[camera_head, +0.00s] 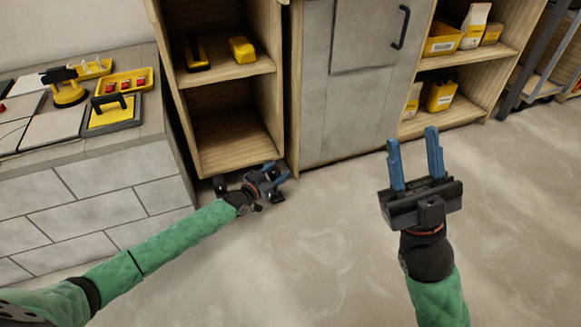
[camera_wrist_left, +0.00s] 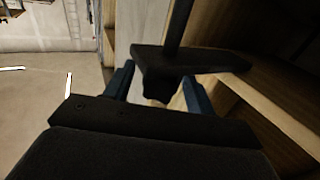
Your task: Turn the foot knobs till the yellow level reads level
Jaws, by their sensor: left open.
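My left gripper (camera_head: 277,172) is open, low by the front bottom corner of a wooden shelf unit (camera_head: 230,158). In the left wrist view, a black piece with a stem and a wide plate (camera_wrist_left: 190,62) lies between and beyond the blue fingers (camera_wrist_left: 158,92); it looks like a foot, but I cannot tell whether the fingers touch it. Another black foot-like piece (camera_head: 220,184) shows under the unit's left corner. I cannot make out a level reading; two yellow items (camera_head: 242,49) (camera_head: 196,53) sit on the upper shelf. My right gripper (camera_head: 412,137) is open and empty above the floor.
A grey tiled counter (camera_head: 110,190) at left holds tiles, a yellow suction lifter (camera_head: 68,93), yellow trays (camera_head: 125,82) and a yellow-black tool (camera_head: 112,112). A grey cabinet (camera_head: 345,110) and another shelf unit (camera_head: 470,105) stand at the back. The floor (camera_head: 310,240) is clear in front.

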